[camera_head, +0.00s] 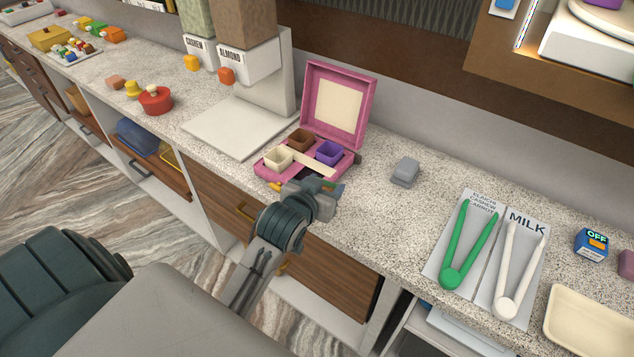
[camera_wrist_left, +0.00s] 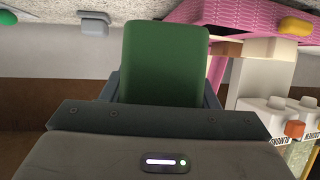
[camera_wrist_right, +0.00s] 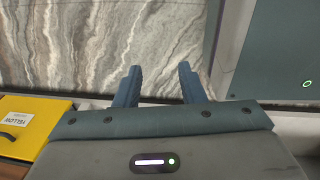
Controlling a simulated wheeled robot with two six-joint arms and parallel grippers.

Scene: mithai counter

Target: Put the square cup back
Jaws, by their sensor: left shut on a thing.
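The pink box (camera_head: 359,147) stands open on the counter, its lid raised at the back. A cream square cup (camera_head: 278,160), a brown square cup (camera_head: 299,140) and a purple square cup (camera_head: 329,152) sit in it. My left gripper (camera_head: 328,188) is at the front right of the box and is shut on a green thing, probably a square cup. That green cup (camera_wrist_left: 166,65) fills the middle of the left wrist view; my arm mostly hides it in the head view. My right gripper (camera_wrist_right: 160,82) is open and empty, above the floor.
A grey block (camera_head: 405,171) lies right of the box. Green tongs (camera_head: 468,245) and white tongs (camera_head: 517,270) lie on a labelled mat further right. The nut dispenser (camera_head: 247,65) stands behind left. A yellow box (camera_wrist_right: 38,118) shows in the right wrist view.

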